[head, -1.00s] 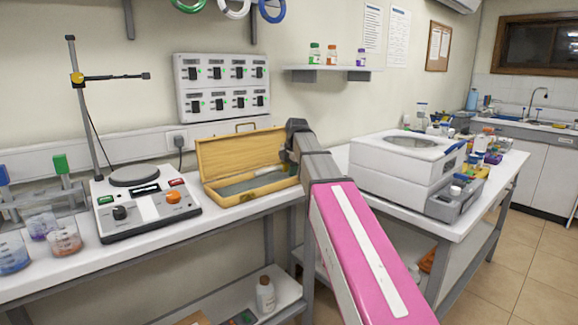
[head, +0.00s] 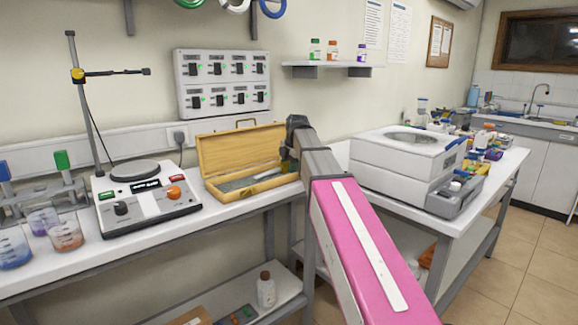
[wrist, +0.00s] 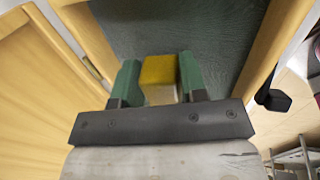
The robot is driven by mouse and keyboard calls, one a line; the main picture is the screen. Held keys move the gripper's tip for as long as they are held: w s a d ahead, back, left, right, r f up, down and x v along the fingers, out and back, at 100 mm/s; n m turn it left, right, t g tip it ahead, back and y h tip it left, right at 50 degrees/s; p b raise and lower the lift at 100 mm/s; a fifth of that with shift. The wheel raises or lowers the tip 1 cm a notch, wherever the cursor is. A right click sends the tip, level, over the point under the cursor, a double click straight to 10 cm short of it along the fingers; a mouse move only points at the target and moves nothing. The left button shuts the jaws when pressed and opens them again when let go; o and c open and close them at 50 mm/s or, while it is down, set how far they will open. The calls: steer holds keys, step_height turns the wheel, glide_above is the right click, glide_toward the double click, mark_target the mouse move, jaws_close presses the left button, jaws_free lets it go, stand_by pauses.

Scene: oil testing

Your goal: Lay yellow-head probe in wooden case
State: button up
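The wooden case (head: 219,153) stands open on the left bench, its lid raised against the wall. In the wrist view its dark grey lining (wrist: 226,32) lies below my gripper (wrist: 161,68), between pale wooden walls. My gripper's green fingers sit on both sides of the yellow head of the probe (wrist: 158,69) and appear closed on it. The probe's shaft is hidden from the wrist camera. In the head view my gripper reaches into the case's right part and is largely hidden by my arm. I cannot tell whether the probe touches the lining.
A hotplate device with a clamp stand (head: 146,204) stands left of the case, with beakers (head: 66,233) further left. A white machine (head: 402,170) stands on the right bench. A switch panel (head: 222,84) hangs on the wall behind.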

steer(key=shift+s+d+f, duration=0.15)
steer(key=shift+s+f, duration=0.2)
steer(key=shift+s, duration=0.05)
steer(key=shift+c, duration=0.3)
steer(key=shift+o, duration=0.9)
steer(key=v, duration=1.1)
steer(key=shift+w+r, duration=0.2)
steer(key=shift+w, duration=0.1)
steer(key=shift+s, duration=0.1)
